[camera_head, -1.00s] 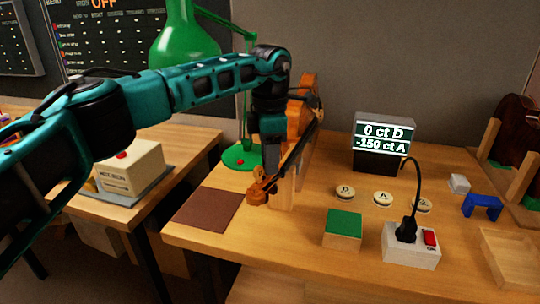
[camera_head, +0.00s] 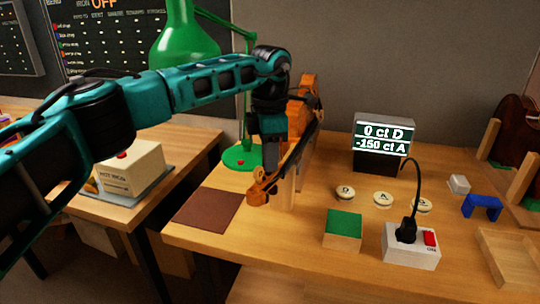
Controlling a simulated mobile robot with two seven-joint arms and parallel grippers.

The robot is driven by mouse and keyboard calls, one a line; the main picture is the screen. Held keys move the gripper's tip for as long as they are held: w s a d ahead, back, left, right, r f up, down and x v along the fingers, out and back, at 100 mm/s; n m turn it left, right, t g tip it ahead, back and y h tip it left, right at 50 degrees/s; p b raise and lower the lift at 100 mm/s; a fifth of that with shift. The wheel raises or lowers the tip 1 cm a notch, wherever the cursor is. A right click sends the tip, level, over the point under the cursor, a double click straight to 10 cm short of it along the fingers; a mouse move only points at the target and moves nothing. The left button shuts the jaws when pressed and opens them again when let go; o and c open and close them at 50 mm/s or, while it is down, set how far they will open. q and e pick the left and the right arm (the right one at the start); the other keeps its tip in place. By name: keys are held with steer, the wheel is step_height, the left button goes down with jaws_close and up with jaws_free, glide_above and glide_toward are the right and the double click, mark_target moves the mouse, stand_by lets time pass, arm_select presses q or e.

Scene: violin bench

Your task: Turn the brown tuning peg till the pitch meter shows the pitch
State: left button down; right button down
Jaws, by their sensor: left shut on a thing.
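The violin (camera_head: 301,105) rests on a wooden stand on the bench, its scroll (camera_head: 258,193) pointing toward me. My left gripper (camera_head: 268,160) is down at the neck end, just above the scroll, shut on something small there. The brown tuning peg is hidden by the gripper, so its grip on the peg is not clearly visible. The pitch meter (camera_head: 384,138) is a dark box with a lit screen reading "0 ct D" and "-150 ct A". My right gripper is out of view.
Round buttons marked with letters, including D (camera_head: 345,192) and A (camera_head: 383,198), lie before the meter. A green-topped block (camera_head: 343,225) and a power strip (camera_head: 411,252) with a plug and red switch stand nearer. A brown mat (camera_head: 207,210) lies left.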

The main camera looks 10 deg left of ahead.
arm_select(q)
steer(key=n+p, duration=0.1)
steer(key=n, duration=0.2)
steer(key=shift+r, duration=0.15)
steer(key=shift+w+a+n+p, duration=0.1)
steer(key=shift+n+p, duration=0.55)
steer(key=shift+n, duration=1.45)
steer(key=c, duration=1.2)
jaws_free()
step_height(320, 180, up, 13)
steer(key=shift+f, duration=0.1)
